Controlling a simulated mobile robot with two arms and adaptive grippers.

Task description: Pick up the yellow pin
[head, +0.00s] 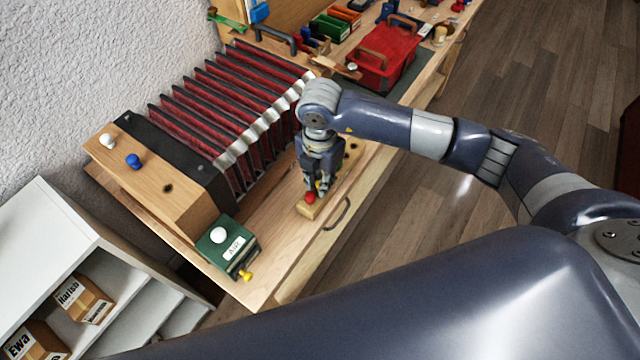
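My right gripper (315,188) points down over a wooden block (306,211) on the workbench. A small yellow thing (322,186), perhaps the yellow pin, shows at its fingertips. The fingers partly hide it, and I cannot tell whether they are shut on it or around it. A red round-headed pin (310,197) stands in the block just in front of the fingers. Another yellow knob-like piece (246,275) is at the front of a green box (222,240). My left gripper is out of view.
A red toolbox (385,58) stands behind. White shelves (40,220) are at left.

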